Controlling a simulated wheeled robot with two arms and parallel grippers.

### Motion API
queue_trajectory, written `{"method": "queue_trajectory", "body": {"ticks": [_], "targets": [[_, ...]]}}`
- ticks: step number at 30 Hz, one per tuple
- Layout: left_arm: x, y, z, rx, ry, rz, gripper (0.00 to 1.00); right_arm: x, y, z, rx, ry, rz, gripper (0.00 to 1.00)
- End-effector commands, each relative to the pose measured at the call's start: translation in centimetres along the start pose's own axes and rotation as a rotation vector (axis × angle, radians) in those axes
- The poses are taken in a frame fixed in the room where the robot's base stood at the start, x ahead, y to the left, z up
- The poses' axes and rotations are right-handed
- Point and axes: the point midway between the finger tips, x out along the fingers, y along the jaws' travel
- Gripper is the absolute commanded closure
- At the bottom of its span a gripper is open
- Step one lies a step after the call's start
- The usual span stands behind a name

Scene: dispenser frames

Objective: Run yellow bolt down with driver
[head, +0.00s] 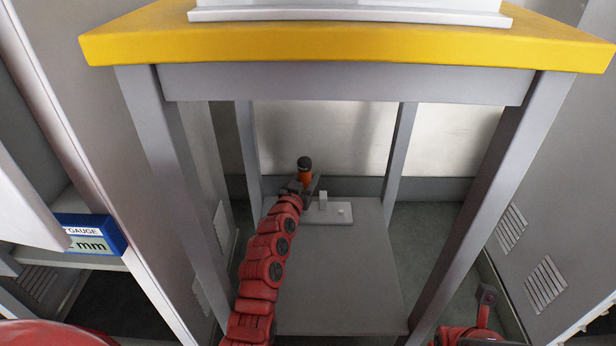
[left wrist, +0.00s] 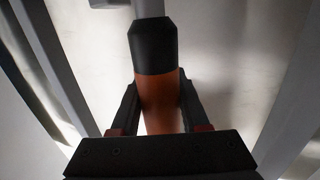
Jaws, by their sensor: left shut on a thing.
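My left gripper (head: 304,184) reaches in under the yellow-topped table and is shut on the driver (head: 304,171). The driver has an orange body and a black end, which points up in the head view. The left wrist view shows the driver (left wrist: 158,95) between both fingers. The driver is just behind a light grey plate (head: 328,218) on the lower shelf, which bears a small upright block and a small pale knob. The driver's lower end is hidden by my gripper. I cannot make out a yellow bolt. Part of my right arm shows at the bottom right; its jaws are unclear.
The yellow tabletop (head: 350,42) overhangs the shelf (head: 340,285), with grey legs at its corners. Grey cabinets stand at both sides. A blue gauge box (head: 92,232) sits on a ledge at left. The shelf's front and right are clear.

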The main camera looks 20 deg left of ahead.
Motion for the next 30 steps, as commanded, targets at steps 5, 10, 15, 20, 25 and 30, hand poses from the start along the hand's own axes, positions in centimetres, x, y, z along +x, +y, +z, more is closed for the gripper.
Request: {"method": "queue_trajectory", "body": {"ticks": [5, 10, 15, 20, 25, 30], "targets": [[0.0, 0.0, 0.1, 0.0, 0.003, 0.0, 1.0, -0.2, 0.0, -0.1, 0.0, 0.0, 0.0, 0.29], [0.0, 0.0, 0.3, 0.0, 0.003, 0.0, 1.0, -0.4, 0.0, -0.2, 0.0, 0.0, 0.0, 0.29], [0.0, 0.0, 0.5, 0.0, 0.003, 0.0, 1.0, -0.6, 0.0, -0.3, 0.0, 0.0, 0.0, 0.29], [0.1, 0.0, 0.7, 0.0, 0.002, 0.0, 1.0, -0.7, 0.0, -0.4, 0.0, 0.0, 0.0, 0.29], [0.1, 0.0, 1.0, 0.0, 0.001, 0.0, 1.0, -0.9, 0.0, -0.5, 0.0, 0.0, 0.0, 0.29], [0.0, 0.0, 1.0, 0.0, -0.001, 0.0, 1.0, -0.8, 0.0, -0.4, 0.0, 0.0, 0.0, 0.29]]}}
